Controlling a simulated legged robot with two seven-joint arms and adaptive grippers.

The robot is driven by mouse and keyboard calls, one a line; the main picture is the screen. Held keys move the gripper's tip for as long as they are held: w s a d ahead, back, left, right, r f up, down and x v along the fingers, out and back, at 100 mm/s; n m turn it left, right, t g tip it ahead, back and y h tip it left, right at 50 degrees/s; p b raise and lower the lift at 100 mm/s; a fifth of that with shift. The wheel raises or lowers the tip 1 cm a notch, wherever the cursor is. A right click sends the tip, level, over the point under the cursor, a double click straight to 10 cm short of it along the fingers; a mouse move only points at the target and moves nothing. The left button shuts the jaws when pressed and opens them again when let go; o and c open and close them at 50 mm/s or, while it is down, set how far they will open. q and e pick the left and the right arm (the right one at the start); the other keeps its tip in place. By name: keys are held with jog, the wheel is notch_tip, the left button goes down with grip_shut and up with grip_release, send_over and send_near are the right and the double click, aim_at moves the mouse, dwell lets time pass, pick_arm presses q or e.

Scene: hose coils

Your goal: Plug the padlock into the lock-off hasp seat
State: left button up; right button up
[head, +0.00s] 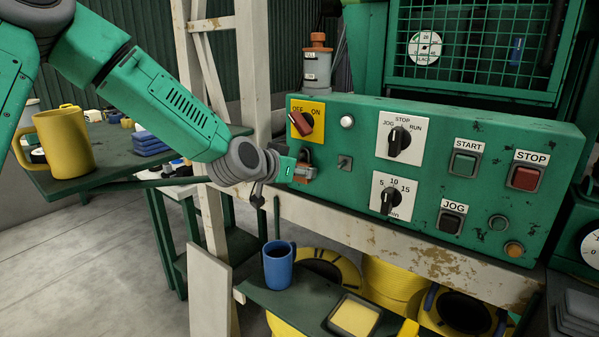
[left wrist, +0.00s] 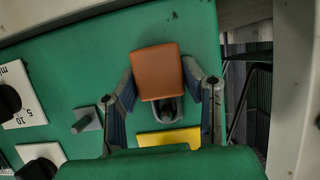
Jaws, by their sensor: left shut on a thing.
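My left gripper (head: 298,170) is shut on the padlock, in front of the green control panel's left end. The padlock (left wrist: 158,72) has an orange-brown body and a grey shackle, between both fingers in the left wrist view. In the head view the padlock (head: 304,173) is partly hidden by the gripper, below the yellow OFF/ON plate (head: 318,108), shackle upward. A small grey square plate with a stud (head: 345,162), perhaps the hasp seat, is right of the padlock; this plate also shows in the left wrist view (left wrist: 86,121). I cannot tell whether the padlock touches the panel. My right gripper is not in view.
The green panel (head: 450,120) carries a red OFF/ON knob (head: 301,123), black dials and START, STOP and JOG buttons. A pale beam (head: 380,235) runs below it. A blue mug (head: 278,265) stands on a lower shelf. A yellow mug (head: 64,140) stands on a table at left.

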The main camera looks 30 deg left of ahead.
pick_arm(q)
jog(key=o, duration=1.4)
jog(key=shift+c, duration=1.1)
jog(key=shift+s+r, duration=0.1)
jog(key=shift+p+v, duration=1)
jog(key=shift+v, duration=1.05)
jog(key=shift+s, duration=0.1)
